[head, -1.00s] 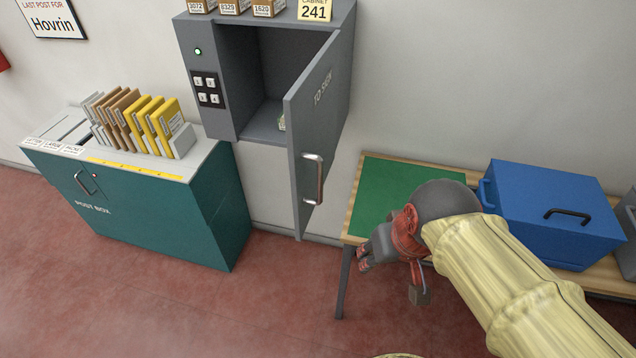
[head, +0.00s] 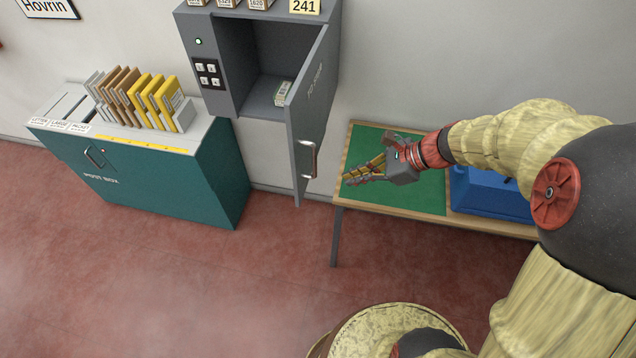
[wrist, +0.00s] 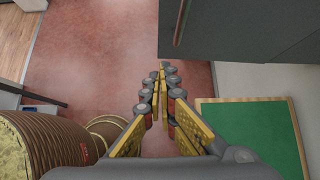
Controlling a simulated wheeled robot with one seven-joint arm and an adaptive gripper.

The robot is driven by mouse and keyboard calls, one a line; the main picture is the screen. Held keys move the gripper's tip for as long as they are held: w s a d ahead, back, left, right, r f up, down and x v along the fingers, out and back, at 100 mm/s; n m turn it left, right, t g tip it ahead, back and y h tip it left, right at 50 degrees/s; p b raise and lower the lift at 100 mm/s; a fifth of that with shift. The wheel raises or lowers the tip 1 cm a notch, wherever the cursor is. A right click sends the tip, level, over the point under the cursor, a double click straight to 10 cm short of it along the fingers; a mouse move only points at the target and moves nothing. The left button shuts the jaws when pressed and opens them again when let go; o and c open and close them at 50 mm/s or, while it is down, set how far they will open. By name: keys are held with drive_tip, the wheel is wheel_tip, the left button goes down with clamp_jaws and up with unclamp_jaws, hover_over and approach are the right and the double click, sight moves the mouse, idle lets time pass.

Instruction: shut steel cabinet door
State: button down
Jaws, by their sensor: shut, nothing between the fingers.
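The steel cabinet (head: 219,95) hangs on the wall in the head view, its grey door (head: 310,120) standing wide open, hinged at the right and swung out toward me. A metal handle (head: 308,159) is near the door's lower free edge. A small pale packet (head: 283,93) lies inside on the cabinet floor. My gripper (head: 347,179) is shut and empty, to the right of the door's lower part and apart from it, over the green mat. In the wrist view, my gripper's fingertips (wrist: 160,72) meet, with the grey door (wrist: 240,30) at the upper right.
The table with a green mat (head: 420,192) stands below and right of the door, with a blue box (head: 485,193) on it. A teal post box (head: 150,180) with several upright envelopes stands at left. Red floor in front is clear.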

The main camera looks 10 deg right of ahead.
drive_tip(key=m, duration=0.1)
approach(298, 189)
drive_tip(key=d+f+x, duration=0.1)
drive_tip(key=x, duration=0.3)
drive_tip(key=shift+w+a+b, duration=0.3)
drive_tip(key=shift+a+b, duration=0.1)
drive_tip(key=shift+a, duration=0.2)
